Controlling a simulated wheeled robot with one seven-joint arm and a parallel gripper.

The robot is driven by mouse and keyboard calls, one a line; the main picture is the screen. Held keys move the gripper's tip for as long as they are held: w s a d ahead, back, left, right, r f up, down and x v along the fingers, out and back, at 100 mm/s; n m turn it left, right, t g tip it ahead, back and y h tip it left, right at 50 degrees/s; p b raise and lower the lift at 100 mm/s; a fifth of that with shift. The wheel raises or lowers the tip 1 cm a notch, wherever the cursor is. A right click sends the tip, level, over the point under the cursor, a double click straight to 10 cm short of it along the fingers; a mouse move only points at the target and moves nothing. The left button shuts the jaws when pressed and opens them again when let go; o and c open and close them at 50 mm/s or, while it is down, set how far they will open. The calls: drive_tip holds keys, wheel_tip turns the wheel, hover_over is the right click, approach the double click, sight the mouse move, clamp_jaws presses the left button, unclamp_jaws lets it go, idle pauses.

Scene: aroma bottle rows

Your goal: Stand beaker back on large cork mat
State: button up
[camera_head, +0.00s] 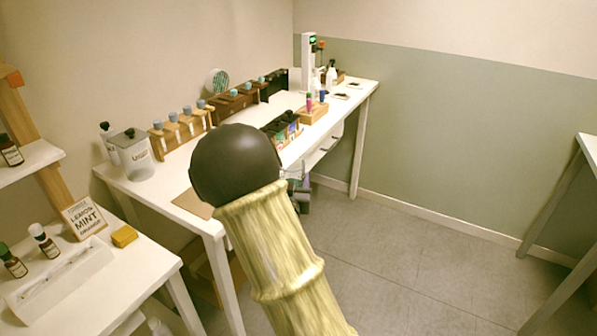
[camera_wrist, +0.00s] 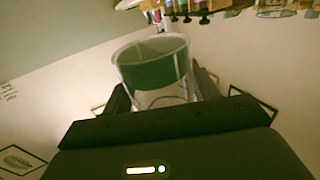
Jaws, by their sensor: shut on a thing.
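The clear beaker (camera_wrist: 152,70), with a dark green band showing through it, is between the fingers of my gripper (camera_wrist: 163,92) in the wrist view. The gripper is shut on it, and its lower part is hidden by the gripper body. A flat brown mat (camera_head: 192,204), apparently the large cork mat, lies at the near end of the long white table, partly hidden by my arm. Nothing stands on its visible part.
A lidded grey canister (camera_head: 132,157) stands left of the mat. Wooden racks of bottles (camera_head: 181,131) line the back of the long table (camera_head: 161,184). A wooden block with small bottles (camera_head: 313,112) stands farther right. A side table (camera_head: 60,300) is at lower left.

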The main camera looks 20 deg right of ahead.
drive_tip(key=s+a+f+n+y, duration=0.1)
drive_tip(key=s+a+f+y, duration=0.1)
drive_tip(key=a+f, duration=0.4)
drive_tip(key=s+a+f+n+t+y, duration=0.1)
drive_tip(key=a+f, duration=0.4)
drive_tip(key=f, duration=0.8)
drive_tip(key=shift+s+a+f+n+t+y, duration=0.15)
drive_tip(key=shift+s+a+n+t+y, duration=0.15)
drive_tip(key=shift+s+a+y, duration=0.1)
